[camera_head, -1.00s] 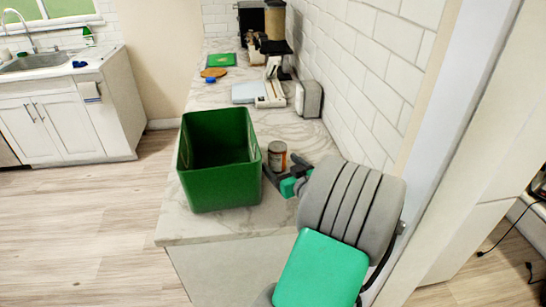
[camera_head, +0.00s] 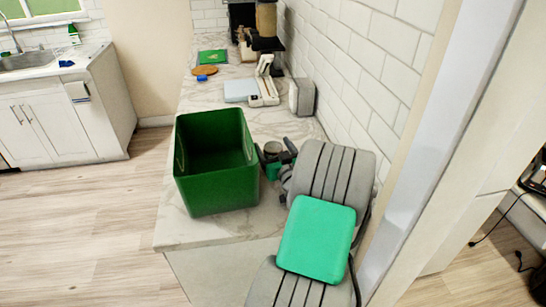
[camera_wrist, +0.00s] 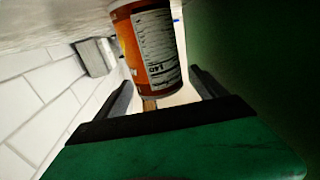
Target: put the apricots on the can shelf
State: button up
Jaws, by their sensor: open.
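A can (camera_head: 272,148) with an orange and white label stands on the marble counter, just right of the green bin. It also shows large in the wrist view (camera_wrist: 152,50); I cannot read its name. My gripper (camera_head: 276,154) is open, with a finger on either side of the can. In the wrist view the fingers (camera_wrist: 162,84) flank the can with gaps showing, and nothing is gripped. My wrist partly hides the can in the head view. No can shelf is visible.
The green bin (camera_head: 215,188) stands close beside my gripper on the left. A tiled wall (camera_head: 350,60) runs along the right of the counter (camera_head: 180,236).

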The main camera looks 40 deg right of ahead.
jog(key=shift+c, duration=0.2)
grip_shut()
dwell(0.6)
